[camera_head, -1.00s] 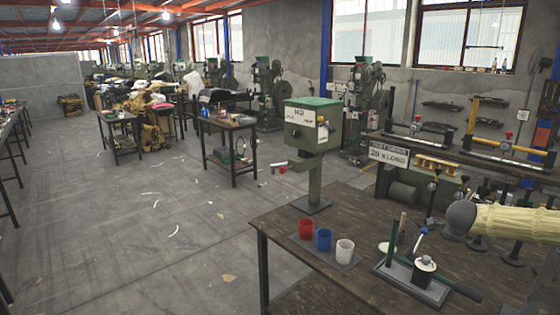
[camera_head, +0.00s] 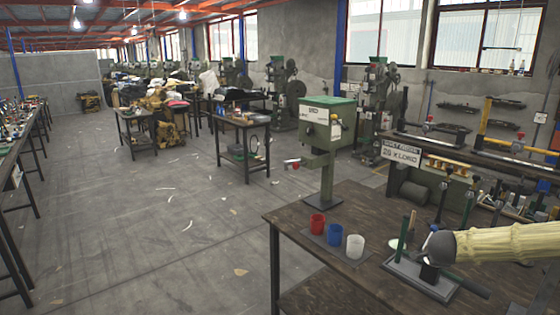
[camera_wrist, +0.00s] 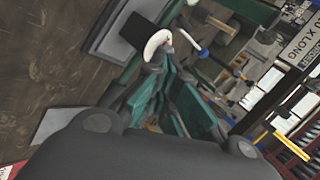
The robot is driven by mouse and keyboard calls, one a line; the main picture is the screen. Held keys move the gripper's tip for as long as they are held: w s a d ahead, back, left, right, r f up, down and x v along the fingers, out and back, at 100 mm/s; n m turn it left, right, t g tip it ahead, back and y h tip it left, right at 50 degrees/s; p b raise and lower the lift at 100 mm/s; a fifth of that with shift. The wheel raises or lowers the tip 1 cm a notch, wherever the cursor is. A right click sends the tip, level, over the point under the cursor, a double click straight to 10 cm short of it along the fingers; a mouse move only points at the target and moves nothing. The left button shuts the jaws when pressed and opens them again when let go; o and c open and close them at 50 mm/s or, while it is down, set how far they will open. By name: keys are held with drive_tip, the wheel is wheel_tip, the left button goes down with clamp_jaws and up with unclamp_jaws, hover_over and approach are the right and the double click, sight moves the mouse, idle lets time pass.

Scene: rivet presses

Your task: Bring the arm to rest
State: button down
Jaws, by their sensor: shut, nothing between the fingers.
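My arm in its pale yellow sleeve (camera_head: 510,241) reaches in from the right edge of the head view, over the brown workbench (camera_head: 365,285). Its dark grey end (camera_head: 438,246) hangs in front of the small hand press (camera_head: 408,268) and hides part of it; the fingers cannot be made out there. In the wrist view, my gripper (camera_wrist: 158,64) shows green fingers drawn together and shut, with nothing held. A curved white piece (camera_wrist: 157,42) and a black block (camera_wrist: 145,33) show just beyond the fingertips; whether they touch is unclear.
Red (camera_head: 317,223), blue (camera_head: 334,235) and white (camera_head: 355,247) cups stand on the bench, left of the press. A green riveting machine (camera_head: 325,140) stands behind them. A lettered sign (camera_head: 403,157) and racks are at the back right. The floor at left is open.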

drive_tip(key=s+a+f+n+y, duration=0.1)
drive_tip(key=s+a+f+n, duration=0.35)
drive_tip(key=a+f, duration=0.3)
drive_tip(key=s+a+f+n+g+y, duration=0.15)
drive_tip(key=s+a+f+n, duration=0.25)
drive_tip(key=s+a+f, duration=0.4)
drive_tip(key=s+a+f+n+y, duration=0.25)
drive_tip(key=a+f+n, duration=0.25)
drive_tip(key=a+f, duration=0.3)
drive_tip(key=s+a+f+n+g, duration=0.2)
drive_tip(key=s+a+f+n, duration=0.1)
drive_tip(key=s, duration=0.7)
drive_tip(key=s+a+f+n+g, duration=0.2)
drive_tip(key=s+a+n, duration=0.1)
drive_tip(key=s, duration=0.8)
drive_tip(key=s+a+f+n+g, duration=0.2)
drive_tip(key=s+a+f+n, duration=0.1)
drive_tip(key=s, duration=0.8)
drive_tip(key=shift+a+f+y+b, duration=0.3)
drive_tip(key=shift+a+y+b, duration=0.1)
drive_tip(key=shift+a, duration=0.45)
drive_tip(key=shift+w+n, duration=0.15)
drive_tip(key=shift+n, duration=0.1)
